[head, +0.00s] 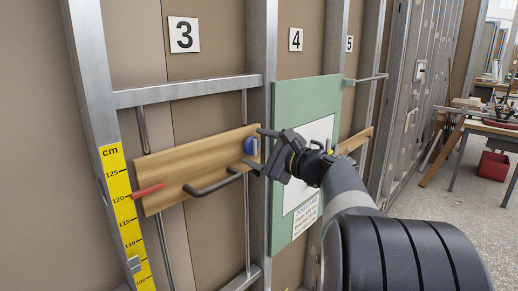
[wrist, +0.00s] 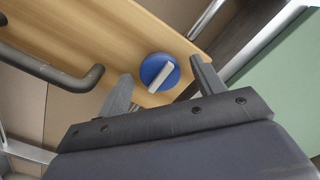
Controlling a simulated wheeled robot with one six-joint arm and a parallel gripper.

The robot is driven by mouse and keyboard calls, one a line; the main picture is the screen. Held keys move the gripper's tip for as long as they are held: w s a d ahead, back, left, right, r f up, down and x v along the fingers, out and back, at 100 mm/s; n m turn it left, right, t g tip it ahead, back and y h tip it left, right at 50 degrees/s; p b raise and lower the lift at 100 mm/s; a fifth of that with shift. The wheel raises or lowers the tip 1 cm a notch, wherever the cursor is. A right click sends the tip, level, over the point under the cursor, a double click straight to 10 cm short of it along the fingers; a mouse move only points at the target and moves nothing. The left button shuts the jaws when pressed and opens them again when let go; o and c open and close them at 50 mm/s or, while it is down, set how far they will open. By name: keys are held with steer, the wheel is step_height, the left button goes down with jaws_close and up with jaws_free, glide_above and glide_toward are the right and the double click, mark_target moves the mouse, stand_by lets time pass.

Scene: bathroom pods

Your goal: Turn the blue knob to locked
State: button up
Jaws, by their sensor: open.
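The blue knob (head: 250,146) is a round disc on the right end of a wooden board (head: 190,167) at bay 3. In the wrist view the blue knob (wrist: 152,68) carries a pale raised bar that slants from lower left to upper right. My gripper (head: 260,149) is in front of the board's right end. In the wrist view my gripper (wrist: 160,75) is open, with one finger left of the knob and one right of it. The knob appears between the fingertips; I cannot tell whether they touch it.
A dark bar handle (head: 212,186) sticks out of the board left of the knob, near my left finger. A red lever (head: 147,191) is at the board's left end. Metal studs and a green panel (head: 287,110) stand to the right.

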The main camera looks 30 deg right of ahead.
steer(key=shift+s, duration=0.1)
steer(key=b+v, duration=0.1)
steer(key=v, duration=0.9)
steer(key=shift+s, duration=0.3)
steer(key=shift+d, duration=0.1)
steer(key=p+x, duration=0.1)
steer(key=x, duration=1)
